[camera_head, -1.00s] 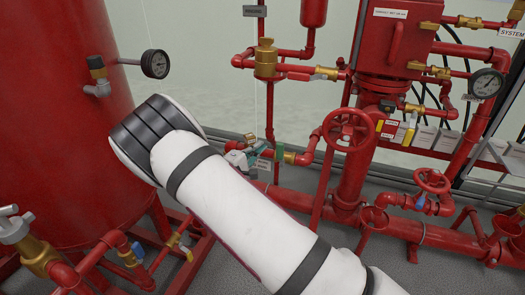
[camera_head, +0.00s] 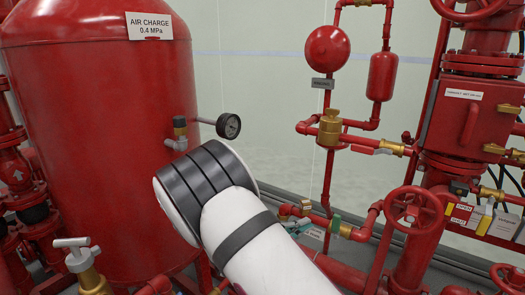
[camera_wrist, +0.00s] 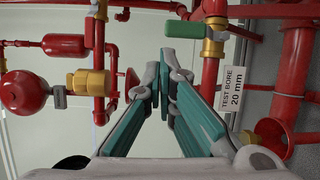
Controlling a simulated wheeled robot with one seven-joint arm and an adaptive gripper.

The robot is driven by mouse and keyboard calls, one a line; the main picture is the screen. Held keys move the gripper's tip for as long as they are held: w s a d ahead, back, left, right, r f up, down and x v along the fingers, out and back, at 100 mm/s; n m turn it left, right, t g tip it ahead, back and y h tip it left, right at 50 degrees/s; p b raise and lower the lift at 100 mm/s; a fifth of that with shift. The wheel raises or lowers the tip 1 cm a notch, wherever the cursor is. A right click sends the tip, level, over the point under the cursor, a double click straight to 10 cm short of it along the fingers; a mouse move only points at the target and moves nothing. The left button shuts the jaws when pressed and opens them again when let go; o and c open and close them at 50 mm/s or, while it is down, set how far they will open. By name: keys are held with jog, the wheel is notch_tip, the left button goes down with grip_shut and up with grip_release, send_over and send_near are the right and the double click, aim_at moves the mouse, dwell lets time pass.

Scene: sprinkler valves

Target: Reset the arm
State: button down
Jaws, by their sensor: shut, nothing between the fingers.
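My gripper (camera_wrist: 160,78) is shut and empty in the wrist view, its teal fingers meeting at the tips. In the head view my white, black-banded arm reaches in from the bottom and hides most of the gripper. In the wrist view a green-handled valve (camera_wrist: 184,29) with a brass body (camera_wrist: 213,42) lies beyond the fingertips. A "TEST BORE 20 mm" tag (camera_wrist: 231,88) hangs to the right of the fingers. I cannot tell how far the fingertips are from the pipework.
A large red tank (camera_head: 95,110) stands left of my arm, with a pressure gauge (camera_head: 228,126) close by my arm's banded joint. Red pipes, a brass fitting (camera_head: 329,128) and a red handwheel (camera_head: 413,210) stand to the right. Another valve (camera_head: 80,260) is at lower left.

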jog(key=s+d+r+m+g+y, duration=0.3)
jog(key=s+d+r+m+g, duration=0.15)
jog(key=s+d+r, duration=0.5)
jog(key=s+d+r+m+g+y, duration=0.35)
jog(key=s+r+g, duration=0.25)
jog(key=s, duration=0.6)
jog(key=s+a+r+t+y, duration=0.1)
jog(key=s+a+y, duration=0.25)
jog(key=s, duration=0.75)
jog(key=s+a+r+t+y, duration=0.1)
jog(key=s+a+y, duration=0.3)
jog(key=s, duration=0.8)
notch_tip(320, 180, up, 24)
jog(key=t+y+p, duration=0.1)
jog(key=t+p, duration=0.2)
jog(key=p, duration=1.8)
jog(key=shift+d+f+n+t+p, duration=0.25)
jog(key=shift+d+n+t+p, duration=0.05)
jog(key=shift+n+t, duration=0.1)
jog(key=shift+d, duration=0.1)
